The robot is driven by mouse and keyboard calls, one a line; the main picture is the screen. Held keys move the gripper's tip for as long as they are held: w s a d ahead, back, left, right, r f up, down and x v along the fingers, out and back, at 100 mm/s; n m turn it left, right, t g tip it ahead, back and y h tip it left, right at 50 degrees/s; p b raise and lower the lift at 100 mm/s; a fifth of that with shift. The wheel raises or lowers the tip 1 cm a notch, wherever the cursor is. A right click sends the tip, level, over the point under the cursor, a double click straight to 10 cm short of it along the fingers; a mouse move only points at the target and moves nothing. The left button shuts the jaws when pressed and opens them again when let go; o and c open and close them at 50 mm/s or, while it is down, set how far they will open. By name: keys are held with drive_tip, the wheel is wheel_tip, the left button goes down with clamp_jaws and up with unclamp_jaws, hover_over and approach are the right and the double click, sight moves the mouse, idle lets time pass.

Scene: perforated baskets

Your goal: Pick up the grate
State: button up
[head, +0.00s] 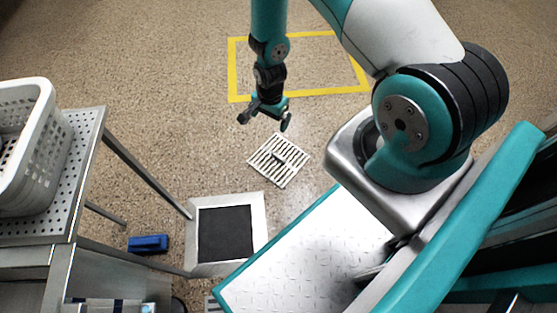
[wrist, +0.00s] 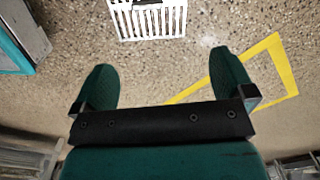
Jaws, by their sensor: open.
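The grate (head: 278,160) is a white slatted square lying flat on the speckled floor, with a dark bar at its middle. In the wrist view the grate (wrist: 150,22) shows at the top edge, partly cut off, beyond my fingertips. My gripper (head: 266,117) hangs above the floor just behind the grate in the head view, apart from it. In the wrist view my gripper (wrist: 160,75) has its two green fingers wide apart with only floor between them.
A square framed opening with a dark inside (head: 226,232) lies left of my base. A perforated metal table (head: 88,150) with a white basket (head: 40,150) stands at the left. A blue object (head: 148,244) lies beneath. Yellow tape (head: 235,70) marks the floor behind; floor around the grate is clear.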

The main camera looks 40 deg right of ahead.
drive_tip(key=m+b, duration=0.1)
hover_over(279, 156)
wheel_tip(279, 156, down, 6)
wheel_tip(279, 156, down, 10)
drive_tip(key=b, duration=0.6)
drive_tip(key=shift+s+a+f, duration=0.1)
drive_tip(key=shift+a+f, duration=0.05)
wheel_tip(279, 156, down, 6)
drive_tip(key=b, duration=0.4)
drive_tip(key=shift+b, duration=0.35)
drive_tip(key=shift+c, duration=0.5)
drive_tip(key=c, duration=1.2)
